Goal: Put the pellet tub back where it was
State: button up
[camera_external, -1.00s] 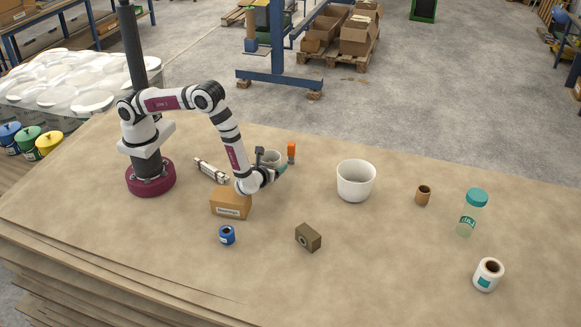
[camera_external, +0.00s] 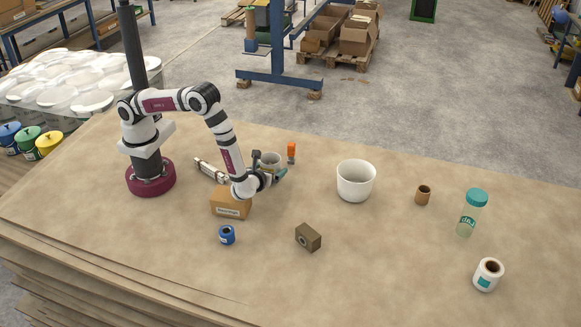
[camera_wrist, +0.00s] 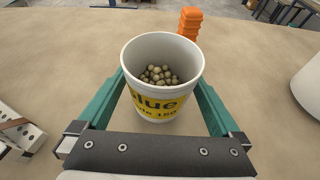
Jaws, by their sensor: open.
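The pellet tub (camera_wrist: 160,100) is a white open-topped tub with a yellow label, holding several tan pellets. It stands upright in the wrist view between the two teal fingers of my gripper (camera_wrist: 160,92). The fingers are open, one on each side of the tub; I cannot tell whether either touches it. In the external view the tub (camera_external: 269,159) shows just behind my gripper (camera_external: 277,175), partly hidden by it.
An orange object (camera_external: 291,152) stands close behind the tub. A cardboard box (camera_external: 231,203) is in front of my wrist, and a white-grey metal part (camera_external: 208,170) lies to the left. A large white bucket (camera_external: 356,181) stands to the right, with clear table between.

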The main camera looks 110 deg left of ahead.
notch_tip(320, 180, up, 7)
jog(key=w+d+r+m+t+h, duration=0.4)
jog(key=w+r+m+t, duration=0.15)
jog(key=w+m, duration=0.35)
jog(key=d+r+m+t+h, duration=0.2)
jog(key=d+r+m+h, duration=0.3)
jog(key=m, duration=0.5)
jog(key=d+r+m+t+h, duration=0.2)
jog(key=d+r+m+h, duration=0.15)
jog(key=d+m, duration=0.5)
jog(key=s+d+m+g+h, duration=0.25)
jog(key=s+m+g, duration=0.25)
jog(key=s+m, duration=1.4)
jog(key=s+a+m+g+y, duration=0.1)
jog(key=s+a+m+g, duration=0.1)
jog(key=s+a+m, duration=0.2)
jog(key=s+a+m+g+y, duration=0.2)
jog(key=s+a+m, duration=0.3)
jog(key=s+m, duration=0.3)
jog(key=s, duration=0.3)
jog(key=shift+m+g, duration=0.35)
